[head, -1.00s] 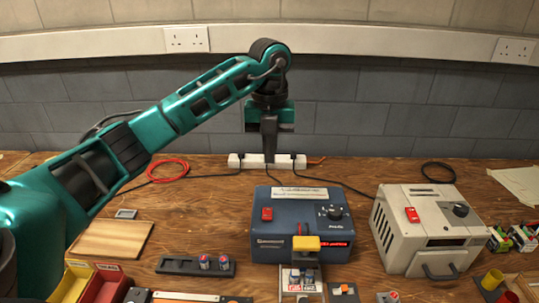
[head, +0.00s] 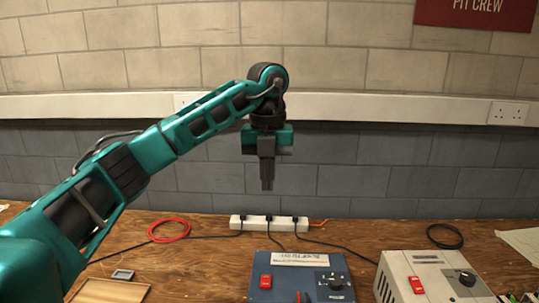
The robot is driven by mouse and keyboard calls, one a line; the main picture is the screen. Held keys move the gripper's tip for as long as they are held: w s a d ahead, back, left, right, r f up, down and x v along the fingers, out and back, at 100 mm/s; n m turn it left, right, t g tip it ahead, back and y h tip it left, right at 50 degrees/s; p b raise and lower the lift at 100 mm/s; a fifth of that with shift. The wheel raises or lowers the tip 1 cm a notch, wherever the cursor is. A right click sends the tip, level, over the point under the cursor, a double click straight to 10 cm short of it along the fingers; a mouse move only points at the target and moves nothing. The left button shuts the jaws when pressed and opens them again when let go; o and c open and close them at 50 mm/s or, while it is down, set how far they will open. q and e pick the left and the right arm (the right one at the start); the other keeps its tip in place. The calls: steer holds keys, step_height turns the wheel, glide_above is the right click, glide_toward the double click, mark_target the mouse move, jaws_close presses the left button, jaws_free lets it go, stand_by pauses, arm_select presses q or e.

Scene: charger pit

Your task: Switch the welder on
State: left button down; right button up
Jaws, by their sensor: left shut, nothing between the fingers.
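A blue box (head: 300,278) with a red rocker switch (head: 265,281), a dial and a label strip stands at the bottom middle; its front is cut off. A pale grey box (head: 428,268) with a red switch (head: 416,284) and a dark knob stands to its right, also cut off. I cannot read which is the welder. A white power strip (head: 254,222) with several black plugs lies at the back of the bench. My left gripper (head: 267,186) points down, shut and empty, above the strip and apart from it. My right gripper is out of view.
A red cable coil (head: 168,230) lies left of the strip and a black coil (head: 444,236) right. Black leads cross the wooden bench (head: 350,240). A wooden board (head: 110,291) is at the bottom left. The brick wall stands behind.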

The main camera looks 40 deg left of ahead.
arm_select(q)
steer(key=shift+w+a+r, duration=0.1)
steer(key=shift+w+r, duration=0.1)
steer(key=shift+r, duration=1)
steer(key=shift+w+r, duration=0.15)
steer(key=shift+r, duration=1.05)
steer(key=shift+f, duration=0.1)
